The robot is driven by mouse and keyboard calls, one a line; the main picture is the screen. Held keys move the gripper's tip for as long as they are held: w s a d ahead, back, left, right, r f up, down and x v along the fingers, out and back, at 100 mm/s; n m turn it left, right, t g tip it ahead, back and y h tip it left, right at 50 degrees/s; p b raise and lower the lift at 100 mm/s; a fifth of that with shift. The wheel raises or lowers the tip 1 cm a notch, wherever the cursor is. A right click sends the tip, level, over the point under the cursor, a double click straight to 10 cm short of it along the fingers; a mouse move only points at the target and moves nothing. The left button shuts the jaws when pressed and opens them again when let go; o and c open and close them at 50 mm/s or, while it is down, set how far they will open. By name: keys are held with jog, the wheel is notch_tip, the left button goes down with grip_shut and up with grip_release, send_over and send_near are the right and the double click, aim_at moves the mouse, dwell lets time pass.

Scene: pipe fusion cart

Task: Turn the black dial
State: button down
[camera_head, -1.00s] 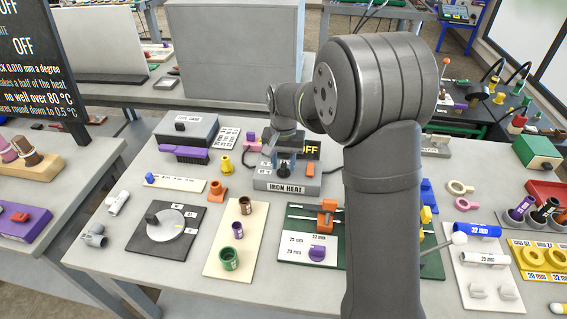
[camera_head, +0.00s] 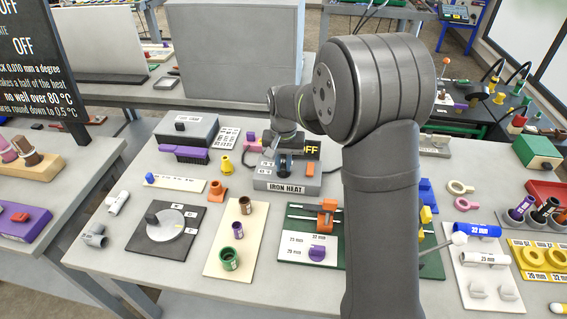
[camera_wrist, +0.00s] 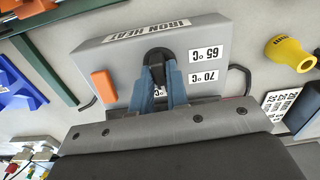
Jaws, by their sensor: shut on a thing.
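The black dial (camera_wrist: 158,58) sits on the grey box labelled IRON HEAT (camera_wrist: 105,58) in the wrist view. My gripper (camera_wrist: 160,82) has its two blue fingers closed around the dial's grip. Labels reading 65 °C and 70 °C lie to the right of the dial in that view; another label is mostly hidden behind the fingers. In the head view the IRON HEAT box (camera_head: 262,183) stands at the middle of the table, with my gripper (camera_head: 284,166) coming down onto it from above.
An orange switch (camera_wrist: 103,86) is on the box beside the dial. A dark display (camera_head: 312,150) reading OFF, partly hidden by my arm, stands behind the box. A yellow funnel-shaped part (camera_wrist: 289,56) and an orange part (camera_head: 217,190) stand close by.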

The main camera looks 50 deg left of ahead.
aim_at(283, 165)
jog(key=n, duration=0.3)
jog(key=shift+n, duration=0.4)
jog(key=n, duration=0.4)
dwell(0.3)
jog(key=c, duration=1.4)
grip_release()
jog(key=shift+r, duration=0.1)
notch_tip(283, 165, up, 17)
jog(key=shift+r, duration=0.2)
notch_tip(283, 165, down, 18)
jog(key=shift+r, duration=0.2)
